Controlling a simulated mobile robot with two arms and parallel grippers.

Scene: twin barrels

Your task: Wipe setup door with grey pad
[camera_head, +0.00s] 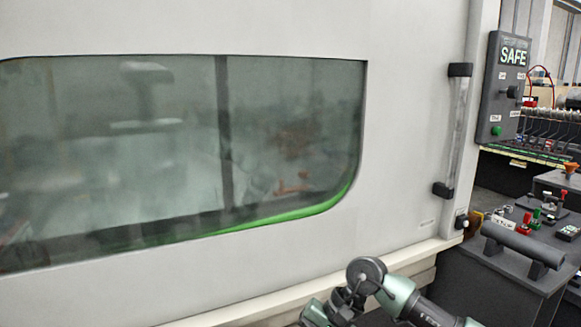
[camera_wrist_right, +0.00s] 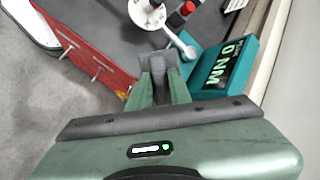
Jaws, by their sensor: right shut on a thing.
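The setup door (camera_head: 400,130) is a large pale panel filling most of the head view. Its dark window (camera_head: 150,150) has a green glow along the lower edge. Reddish marks (camera_head: 292,186) show at the window's right part; I cannot tell whether they lie on the glass or behind it. In the right wrist view, my right gripper (camera_wrist_right: 159,84) is shut on a small grey block that looks like the grey pad (camera_wrist_right: 158,63), partly hidden by the fingers. The pad is away from the door. My left gripper is in neither view.
A clear vertical handle (camera_head: 459,130) stands at the door's right side, beside a SAFE control box (camera_head: 503,88). A dark bench (camera_head: 510,262) with small fixtures is at right. The wrist view shows a teal torque display (camera_wrist_right: 225,68), a red panel (camera_wrist_right: 85,48) and a white disc (camera_wrist_right: 146,14).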

